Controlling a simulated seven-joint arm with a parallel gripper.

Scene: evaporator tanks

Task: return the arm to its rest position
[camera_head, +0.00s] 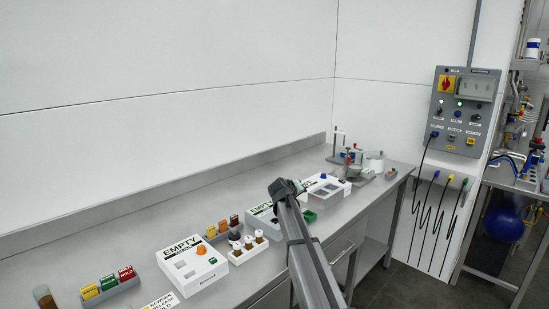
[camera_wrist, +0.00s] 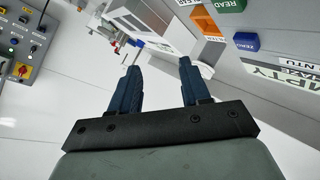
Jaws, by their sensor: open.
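My gripper (camera_wrist: 158,80) shows in the wrist view with its two dark blue fingers spread apart and nothing between them. In the head view my arm reaches up from the bottom edge over the bench front, and its end (camera_head: 284,190) is in front of a white box with a dark label. The fingers themselves cannot be made out in that view.
The grey bench (camera_head: 120,223) runs along the white wall. On it stand a white box marked EMPTY (camera_head: 192,268), a rack of brown-capped vials (camera_head: 248,247), coloured blocks (camera_head: 108,284) and a metal apparatus (camera_head: 353,168). A control panel (camera_head: 466,110) hangs at right.

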